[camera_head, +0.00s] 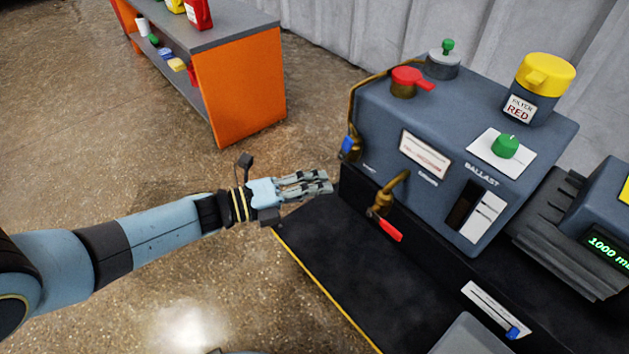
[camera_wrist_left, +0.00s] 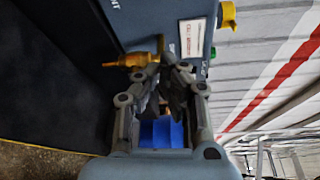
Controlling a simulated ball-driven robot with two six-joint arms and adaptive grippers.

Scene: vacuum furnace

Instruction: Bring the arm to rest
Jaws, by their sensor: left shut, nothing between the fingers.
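My left gripper (camera_head: 329,181) is shut and empty. In the head view it is beside the left side of a blue-grey machine (camera_head: 470,110), close to its front lower left corner. In the left wrist view the gripper's fingertips (camera_wrist_left: 165,70) meet in front of a brass fitting (camera_wrist_left: 140,60) on the machine. I cannot tell whether the fingers touch the machine. The left arm reaches in from the left and is stretched out over the floor. My right gripper is not in view.
The machine carries a brass spout with a red lever (camera_head: 390,230), a blue knob (camera_head: 348,146), a red valve handle (camera_head: 412,77), a green knob (camera_head: 505,146) and a yellow cap (camera_head: 544,72). A black base (camera_head: 320,250) lies below. An orange shelf (camera_head: 240,95) stands behind. Floor on the left is free.

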